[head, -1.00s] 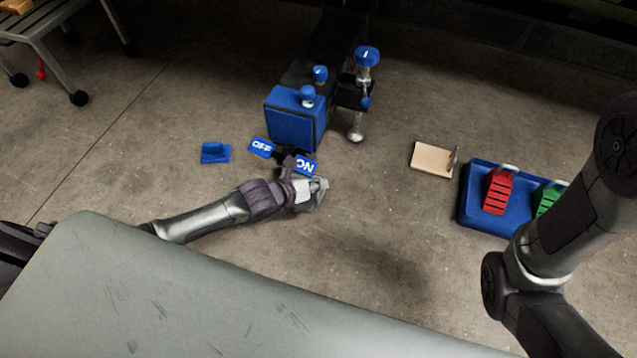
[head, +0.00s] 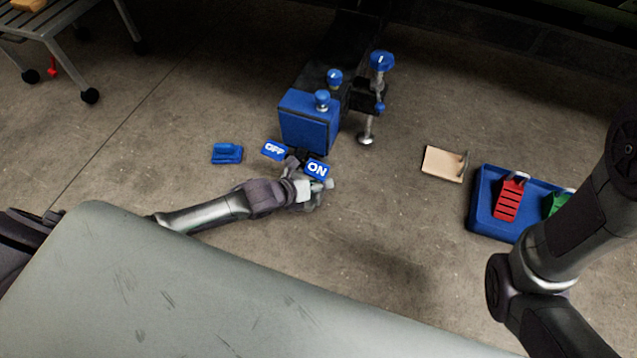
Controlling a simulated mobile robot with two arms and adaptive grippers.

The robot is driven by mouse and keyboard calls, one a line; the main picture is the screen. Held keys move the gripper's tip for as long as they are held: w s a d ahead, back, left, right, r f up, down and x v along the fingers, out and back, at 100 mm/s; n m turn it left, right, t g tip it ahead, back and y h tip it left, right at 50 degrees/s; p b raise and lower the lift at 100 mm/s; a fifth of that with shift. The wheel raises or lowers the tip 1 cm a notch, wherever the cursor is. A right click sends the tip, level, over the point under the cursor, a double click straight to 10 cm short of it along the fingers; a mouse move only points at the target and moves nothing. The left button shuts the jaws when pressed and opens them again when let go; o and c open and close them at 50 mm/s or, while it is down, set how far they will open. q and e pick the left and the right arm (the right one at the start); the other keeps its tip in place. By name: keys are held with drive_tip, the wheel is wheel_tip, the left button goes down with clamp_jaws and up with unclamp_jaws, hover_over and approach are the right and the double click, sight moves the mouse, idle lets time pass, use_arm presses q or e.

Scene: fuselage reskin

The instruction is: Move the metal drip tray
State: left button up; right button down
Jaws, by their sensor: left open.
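I cannot pick out a metal drip tray for certain. A broad, scuffed grey surface (head: 200,290) with a rounded corner fills the lower left, but I cannot tell what it is.
A small blue piece (head: 227,153) lies to the left. A beige board (head: 442,163) and a blue tray (head: 481,204) with red and green pieces lie right. A wheeled cart (head: 75,45) stands upper left.

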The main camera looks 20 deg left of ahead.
use_arm(q)
drive_tip(key=v, duration=1.2)
idle(0.3)
